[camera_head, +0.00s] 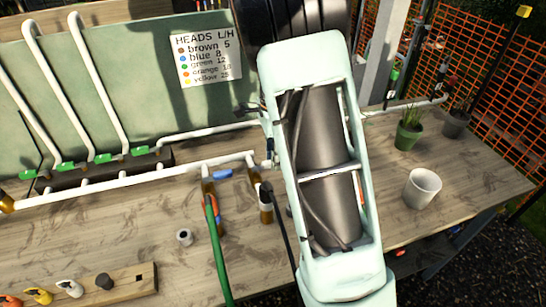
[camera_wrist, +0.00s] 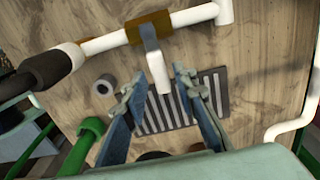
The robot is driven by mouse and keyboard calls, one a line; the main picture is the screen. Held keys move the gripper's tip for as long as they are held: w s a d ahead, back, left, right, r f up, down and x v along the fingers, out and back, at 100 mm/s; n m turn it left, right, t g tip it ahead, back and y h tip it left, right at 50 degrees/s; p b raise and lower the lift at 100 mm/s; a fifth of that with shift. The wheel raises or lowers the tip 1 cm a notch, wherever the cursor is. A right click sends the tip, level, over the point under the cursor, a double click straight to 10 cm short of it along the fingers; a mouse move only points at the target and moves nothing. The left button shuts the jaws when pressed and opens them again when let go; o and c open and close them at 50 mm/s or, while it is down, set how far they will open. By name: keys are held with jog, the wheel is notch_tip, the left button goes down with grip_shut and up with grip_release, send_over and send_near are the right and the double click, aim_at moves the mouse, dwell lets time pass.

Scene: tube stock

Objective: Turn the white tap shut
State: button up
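In the wrist view the white tap handle (camera_wrist: 158,74) is a short white lever hanging from a blue-grey stem on a brass-brown valve body (camera_wrist: 148,27), on a white pipe. My gripper (camera_wrist: 161,86) is open. Its two blue-grey fingers stand on either side of the lever's free end, with visible gaps on both sides. Contact is not visible. In the head view my pale green arm covers the middle of the bench, and I cannot make out this tap or my fingertips there.
The white pipe (camera_head: 120,182) runs along the wooden bench. A green hose (camera_head: 217,250) and a black hose (camera_head: 283,230) lie left of my arm. A grey ring (camera_head: 184,237) stands on the bench. A dark striped grate (camera_wrist: 210,92) lies below the lever. A white cup (camera_head: 422,188) stands right.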

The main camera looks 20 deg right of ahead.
notch_tip(320, 180, up, 12)
dwell(0.7)
dwell(0.4)
